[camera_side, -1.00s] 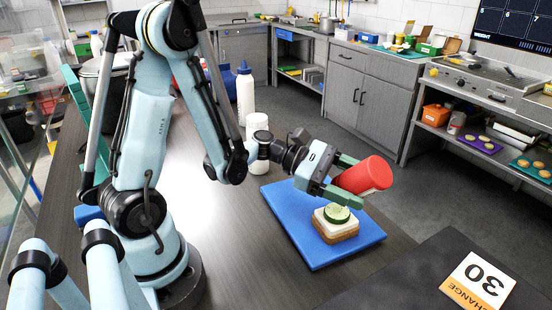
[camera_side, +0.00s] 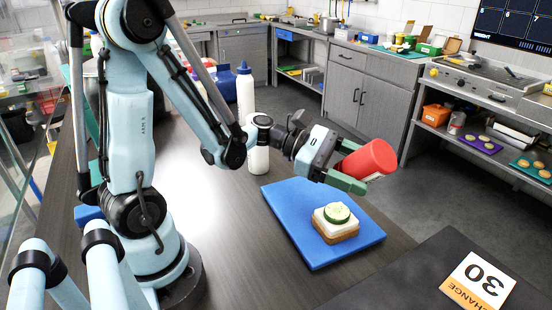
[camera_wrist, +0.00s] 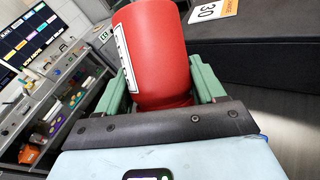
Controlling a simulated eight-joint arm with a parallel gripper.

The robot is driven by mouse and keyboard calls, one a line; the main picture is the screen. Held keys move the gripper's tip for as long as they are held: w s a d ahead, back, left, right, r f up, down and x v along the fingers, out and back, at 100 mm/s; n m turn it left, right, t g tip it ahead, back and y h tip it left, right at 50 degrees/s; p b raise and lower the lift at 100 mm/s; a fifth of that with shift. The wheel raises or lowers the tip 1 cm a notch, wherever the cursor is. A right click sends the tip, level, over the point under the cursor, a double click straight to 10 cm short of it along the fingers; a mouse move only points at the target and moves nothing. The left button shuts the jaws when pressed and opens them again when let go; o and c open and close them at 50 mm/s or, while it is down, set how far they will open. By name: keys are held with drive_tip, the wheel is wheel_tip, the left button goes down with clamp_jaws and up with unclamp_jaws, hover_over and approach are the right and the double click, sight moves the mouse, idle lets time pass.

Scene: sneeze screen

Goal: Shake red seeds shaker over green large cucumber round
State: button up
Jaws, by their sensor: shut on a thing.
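My gripper (camera_side: 346,168) is shut on the red seeds shaker (camera_side: 368,160). The shaker lies tilted in the green fingers, its red end pointing right in the side view. It is held above and a little right of the food, clear of it. In the wrist view the red shaker (camera_wrist: 158,55) sits between both fingers, with a white label on its left side. The green cucumber round (camera_side: 337,212) lies on a white-topped slice of bread (camera_side: 337,228). The bread rests on a blue board (camera_side: 292,222). The wrist view does not show the cucumber.
White bottles (camera_side: 245,95) stand on the dark table behind the board, near my arm. A dark counter (camera_side: 400,275) with a "30 CHANGE" card (camera_side: 478,285) is at the front right. The board's left part is bare.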

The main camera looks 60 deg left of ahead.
drive_tip(key=shift+f, duration=1.8)
drive_tip(key=shift+r, duration=1.8)
drive_tip(key=shift+f, duration=1.8)
drive_tip(key=shift+r, duration=1.8)
